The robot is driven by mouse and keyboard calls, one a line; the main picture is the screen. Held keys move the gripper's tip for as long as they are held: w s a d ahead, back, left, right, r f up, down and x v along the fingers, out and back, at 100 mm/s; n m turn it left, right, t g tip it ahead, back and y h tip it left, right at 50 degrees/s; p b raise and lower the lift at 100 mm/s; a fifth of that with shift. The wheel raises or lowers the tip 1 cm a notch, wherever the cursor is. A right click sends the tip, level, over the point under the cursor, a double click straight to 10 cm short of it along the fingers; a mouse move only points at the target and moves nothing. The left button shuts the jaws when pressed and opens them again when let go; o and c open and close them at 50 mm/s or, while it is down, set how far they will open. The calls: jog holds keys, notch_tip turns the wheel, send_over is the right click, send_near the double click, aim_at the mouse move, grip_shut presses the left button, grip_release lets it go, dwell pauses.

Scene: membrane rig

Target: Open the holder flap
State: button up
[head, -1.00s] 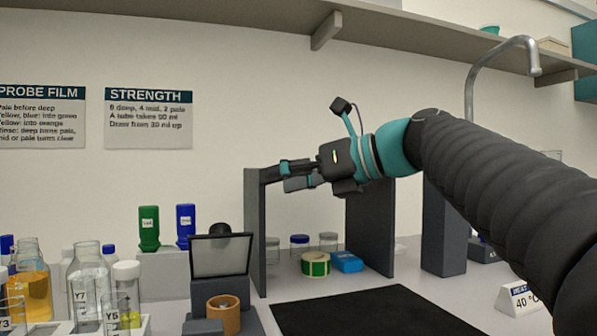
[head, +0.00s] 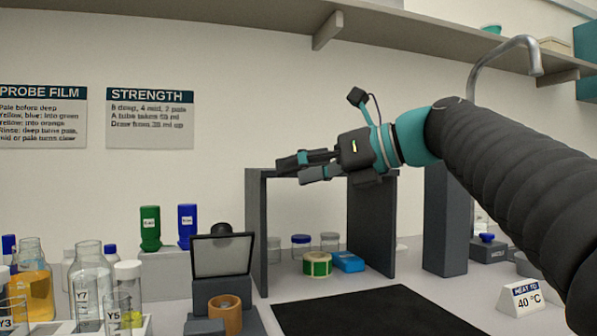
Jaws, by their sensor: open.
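The holder (head: 221,291) is a dark grey block stand at the lower left of the head view, with an orange ring (head: 224,314) at its front. A dark-framed pale panel, which looks like the flap (head: 222,255), stands upright on the holder, with a black knob (head: 221,230) at its top. My gripper (head: 297,170) is open and empty. It is in the air, above and to the right of the flap and apart from it, in front of the top of a dark grey frame (head: 257,230).
Bottles and tubes, among them a flask of orange liquid (head: 32,283) and a Y7 bottle (head: 88,292), stand left of the holder. A black mat (head: 375,312) lies clear to its right. A green tape roll (head: 317,265) and a blue box (head: 348,262) sit under the frame.

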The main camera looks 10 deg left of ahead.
jog(key=v, duration=1.1)
jog(key=shift+d, duration=0.3)
